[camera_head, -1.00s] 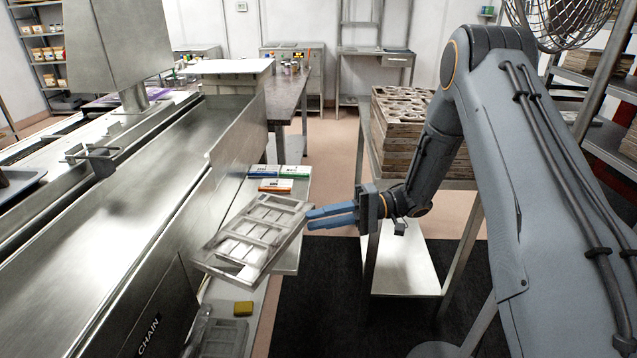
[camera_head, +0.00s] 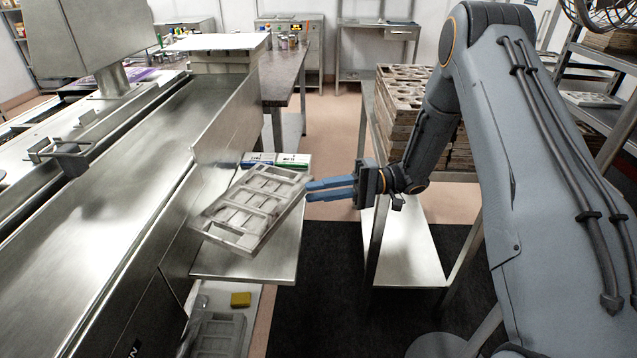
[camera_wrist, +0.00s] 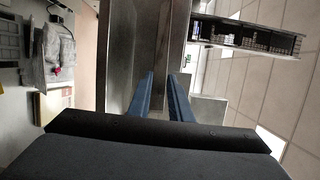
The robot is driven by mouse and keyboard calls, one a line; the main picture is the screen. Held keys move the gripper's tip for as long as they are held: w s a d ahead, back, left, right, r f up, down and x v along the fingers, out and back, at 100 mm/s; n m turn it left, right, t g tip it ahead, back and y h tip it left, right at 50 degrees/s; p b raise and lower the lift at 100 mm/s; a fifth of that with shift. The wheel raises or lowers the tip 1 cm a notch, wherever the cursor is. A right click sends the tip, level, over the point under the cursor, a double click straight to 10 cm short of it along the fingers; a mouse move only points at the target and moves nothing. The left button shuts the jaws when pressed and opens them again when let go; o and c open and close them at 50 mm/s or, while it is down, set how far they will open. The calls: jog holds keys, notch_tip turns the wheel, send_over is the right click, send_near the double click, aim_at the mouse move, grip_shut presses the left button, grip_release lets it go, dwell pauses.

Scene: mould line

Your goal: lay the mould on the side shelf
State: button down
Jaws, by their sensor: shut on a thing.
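The mould (camera_head: 250,207) is a pale grey rectangular tray with several rectangular cavities. My gripper (camera_head: 330,189) is shut on its right-hand edge and holds it tilted, its near left corner lower in the picture. The side shelf (camera_head: 262,262) is a bare steel plate along the machine's side. In the head view the mould overlaps it; a gap seems to separate them, but its size is hard to judge. In the wrist view my two blue fingers (camera_wrist: 163,98) flank a grey slab, probably the mould seen edge-on.
Small blue and green boxes (camera_head: 275,160) lie at the shelf's far end. Below are a yellow block (camera_head: 240,299) and another mould (camera_head: 219,336). The steel machine (camera_head: 110,215) borders the left; a table with stacked wooden moulds (camera_head: 403,85) stands right.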

jog(key=shift+w, duration=0.35)
notch_tip(320, 180, down, 7)
jog(key=b, duration=0.4)
dwell(0.7)
jog(key=c, duration=1.5)
grip_release()
jog(key=shift+f, duration=0.1)
jog(key=shift+c, duration=0.2)
jog(key=shift+d, duration=0.1)
